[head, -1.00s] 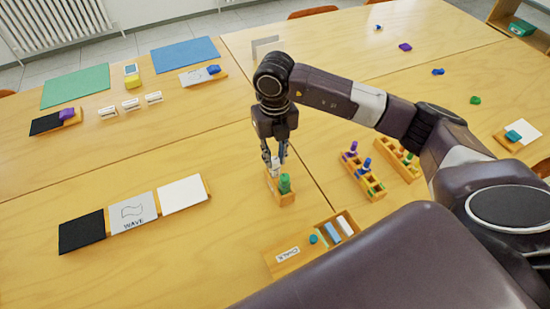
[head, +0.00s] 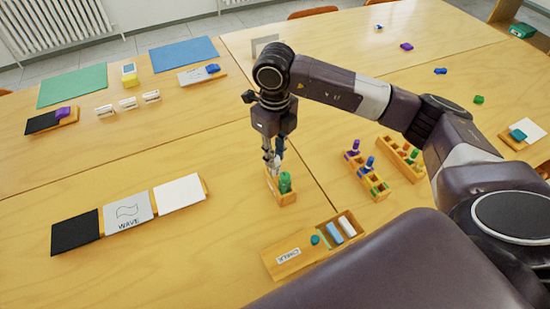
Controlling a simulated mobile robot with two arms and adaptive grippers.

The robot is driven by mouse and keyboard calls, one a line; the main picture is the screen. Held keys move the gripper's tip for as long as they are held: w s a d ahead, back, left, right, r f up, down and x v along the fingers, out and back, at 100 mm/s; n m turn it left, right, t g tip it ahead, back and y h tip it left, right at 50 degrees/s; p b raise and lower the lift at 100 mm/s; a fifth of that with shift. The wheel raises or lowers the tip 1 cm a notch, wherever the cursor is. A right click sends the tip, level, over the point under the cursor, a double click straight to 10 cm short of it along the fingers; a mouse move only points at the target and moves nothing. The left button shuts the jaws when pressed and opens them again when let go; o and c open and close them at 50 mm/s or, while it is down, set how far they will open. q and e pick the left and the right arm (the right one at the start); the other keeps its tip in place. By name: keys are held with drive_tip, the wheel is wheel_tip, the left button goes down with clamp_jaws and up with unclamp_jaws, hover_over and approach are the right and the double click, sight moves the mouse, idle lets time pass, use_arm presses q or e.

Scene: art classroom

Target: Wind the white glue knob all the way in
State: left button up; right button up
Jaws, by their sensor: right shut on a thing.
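My right gripper (head: 273,161) points down at a small wooden holder (head: 287,197) near the seam between the tables. Its fingers are closed around a small white piece, the white glue knob (head: 273,167), at the holder's far end. The fingers hide most of the knob, so I cannot tell how far it is wound in. My left gripper does not show.
A chalk box (head: 293,256) with blue and white pieces stands in front of the holder. Wooden racks (head: 366,175) with coloured pegs stand to the right. Black, WAVE and white cards (head: 128,212) lie to the left. The tabletop between the cards and holder is clear.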

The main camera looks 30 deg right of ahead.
drive_tip(key=shift+n+b, duration=1.55)
drive_tip(key=shift+n, duration=1.35)
drive_tip(key=o, duration=1.6)
drive_tip(key=shift+c, duration=0.2)
drive_tip(key=m, duration=0.5)
drive_tip(key=m+p, duration=0.1)
drive_tip(key=m, duration=0.5)
